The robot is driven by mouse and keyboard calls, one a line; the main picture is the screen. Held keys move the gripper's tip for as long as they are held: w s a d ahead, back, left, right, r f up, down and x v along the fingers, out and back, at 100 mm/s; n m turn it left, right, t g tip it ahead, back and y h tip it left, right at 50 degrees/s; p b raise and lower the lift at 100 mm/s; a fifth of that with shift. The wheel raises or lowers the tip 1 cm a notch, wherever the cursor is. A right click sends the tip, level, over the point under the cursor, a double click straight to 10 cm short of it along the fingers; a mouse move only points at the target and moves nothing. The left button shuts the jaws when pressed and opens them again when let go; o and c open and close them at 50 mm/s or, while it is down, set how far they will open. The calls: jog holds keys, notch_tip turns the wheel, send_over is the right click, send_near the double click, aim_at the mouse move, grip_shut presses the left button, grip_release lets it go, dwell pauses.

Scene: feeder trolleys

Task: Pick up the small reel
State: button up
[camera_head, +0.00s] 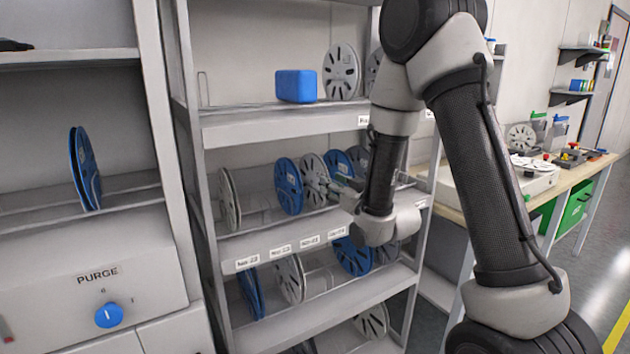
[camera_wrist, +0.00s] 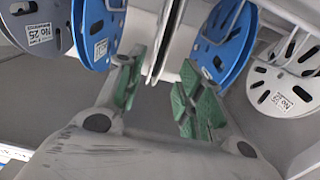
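Several grey and blue reels stand on edge on the middle shelf. The grey-white reel (camera_head: 313,178) stands between a blue reel (camera_head: 288,186) on its left and another blue reel (camera_head: 338,162) on its right. My gripper (camera_head: 338,187) is at the front of this row, partly hidden by my arm. In the wrist view my gripper (camera_wrist: 163,72) is open, with green pads on either side of the edge-on grey reel (camera_wrist: 165,40). The pads look apart from that reel. Which reel is the small one I cannot tell for sure.
Blue reels flank the fingers closely in the wrist view, at left (camera_wrist: 97,35) and right (camera_wrist: 222,42). The labelled shelf front (camera_head: 290,245) runs below the row. A blue box (camera_head: 296,86) stands on the shelf above. A workbench (camera_head: 570,180) stands at the right.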

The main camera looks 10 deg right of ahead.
aim_at(316, 175)
jog(key=x, duration=0.7)
jog(key=shift+w+d, duration=0.1)
jog(key=shift+w, duration=0.35)
grip_shut()
